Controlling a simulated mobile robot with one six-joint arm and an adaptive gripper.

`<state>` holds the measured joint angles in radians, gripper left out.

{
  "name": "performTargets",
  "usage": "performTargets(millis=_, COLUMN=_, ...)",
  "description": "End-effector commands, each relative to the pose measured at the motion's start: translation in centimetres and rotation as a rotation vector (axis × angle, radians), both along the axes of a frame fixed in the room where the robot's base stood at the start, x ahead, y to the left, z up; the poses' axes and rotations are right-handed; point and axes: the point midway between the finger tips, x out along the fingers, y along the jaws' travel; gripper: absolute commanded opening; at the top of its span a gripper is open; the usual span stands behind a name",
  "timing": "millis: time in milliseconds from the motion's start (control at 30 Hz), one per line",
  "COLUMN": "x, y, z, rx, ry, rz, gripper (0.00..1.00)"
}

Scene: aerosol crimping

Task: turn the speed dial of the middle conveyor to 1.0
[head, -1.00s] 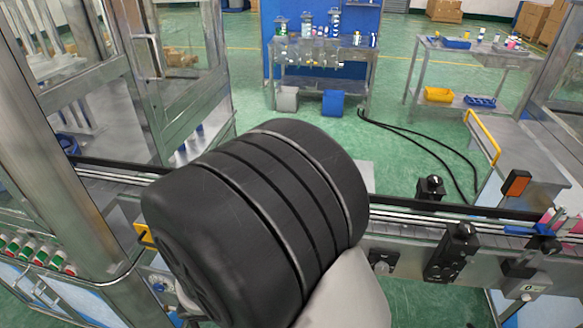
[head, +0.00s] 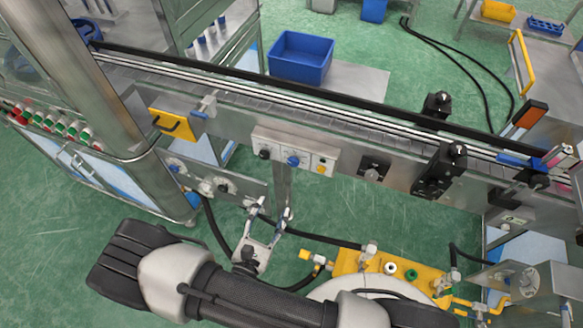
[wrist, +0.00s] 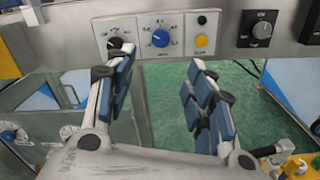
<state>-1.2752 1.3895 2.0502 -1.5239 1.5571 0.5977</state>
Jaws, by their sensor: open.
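A light control panel (head: 293,158) is fixed on the front side of the conveyor (head: 240,95). It carries a blue dial (head: 293,160) with a printed scale; the dial also shows in the wrist view (wrist: 160,38). Its setting is too small to read. A dark knob (wrist: 115,43) is left of it and a yellow button (wrist: 201,41) right of it. My gripper (head: 270,211) is open and empty, below and in front of the panel. In the wrist view its blue-padded fingers (wrist: 160,60) stand apart, with the dial showing between their tips, not touched.
Right of the panel are a dark knob plate (head: 373,168) and a black bracket (head: 438,172) jutting from the conveyor. A yellow handle plate (head: 172,125) is to the left. A lower panel with dials (head: 215,187) sits beneath. A blue bin (head: 300,57) stands behind the conveyor.

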Motion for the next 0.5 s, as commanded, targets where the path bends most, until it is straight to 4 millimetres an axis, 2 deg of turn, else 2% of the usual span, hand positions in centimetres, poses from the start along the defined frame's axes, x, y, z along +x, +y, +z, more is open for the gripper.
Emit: performTargets(millis=500, x=10.3, y=-4.0, z=-0.1, rx=0.003, ry=-0.001, rz=-0.009, gripper=0.49)
